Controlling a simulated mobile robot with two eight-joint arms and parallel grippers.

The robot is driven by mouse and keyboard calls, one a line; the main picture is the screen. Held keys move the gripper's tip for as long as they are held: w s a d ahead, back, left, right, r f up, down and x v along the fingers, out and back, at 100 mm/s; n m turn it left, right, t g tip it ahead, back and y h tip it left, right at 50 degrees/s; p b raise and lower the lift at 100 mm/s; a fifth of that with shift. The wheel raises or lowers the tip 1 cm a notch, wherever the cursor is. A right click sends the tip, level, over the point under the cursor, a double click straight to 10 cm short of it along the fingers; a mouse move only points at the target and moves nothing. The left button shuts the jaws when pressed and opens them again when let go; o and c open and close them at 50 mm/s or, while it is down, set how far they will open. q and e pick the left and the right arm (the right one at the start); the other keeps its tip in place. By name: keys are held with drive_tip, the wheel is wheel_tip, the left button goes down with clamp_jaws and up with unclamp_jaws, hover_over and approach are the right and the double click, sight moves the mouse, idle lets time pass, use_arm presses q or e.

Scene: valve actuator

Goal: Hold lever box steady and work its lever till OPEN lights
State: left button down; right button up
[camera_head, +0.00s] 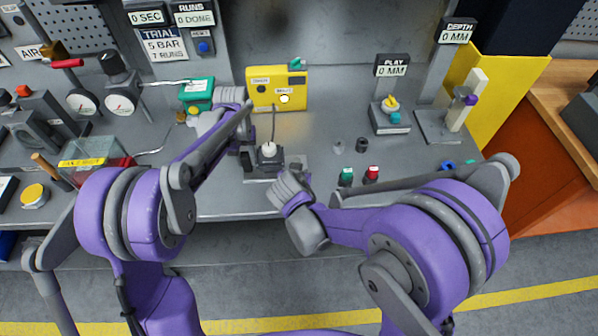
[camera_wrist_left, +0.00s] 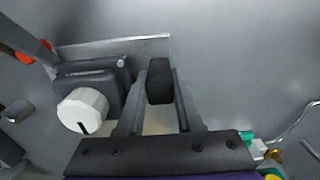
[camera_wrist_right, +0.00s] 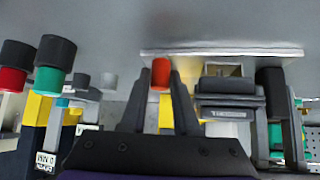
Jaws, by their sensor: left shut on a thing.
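The lever box (camera_head: 268,153) is a dark block with a white knob on top, sitting on a metal plate. The knob (camera_wrist_left: 83,110) shows large in the left wrist view. My left gripper (camera_head: 247,150) is at the box's left side, shut on its black handle (camera_wrist_left: 160,80). My right gripper (camera_wrist_right: 161,85) is at the box's right front, its fingers on either side of the lever's orange tip (camera_wrist_right: 160,73); whether they grip it is unclear. The yellow lamp panel (camera_head: 262,101) behind has one lamp (camera_head: 284,98) glowing pale and another dark; their labels are too small to read surely.
A green box (camera_head: 196,94) and gauges (camera_head: 121,102) stand left of the panel. Green and red capped items (camera_head: 371,174) stand right of my right gripper. A grey block (camera_head: 389,119) and a post stand (camera_head: 458,112) are farther right.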

drive_tip(key=o, duration=0.3)
drive_tip(key=shift+o, duration=0.2)
drive_tip(key=v, duration=1.2)
drive_tip(key=shift+s, duration=0.1)
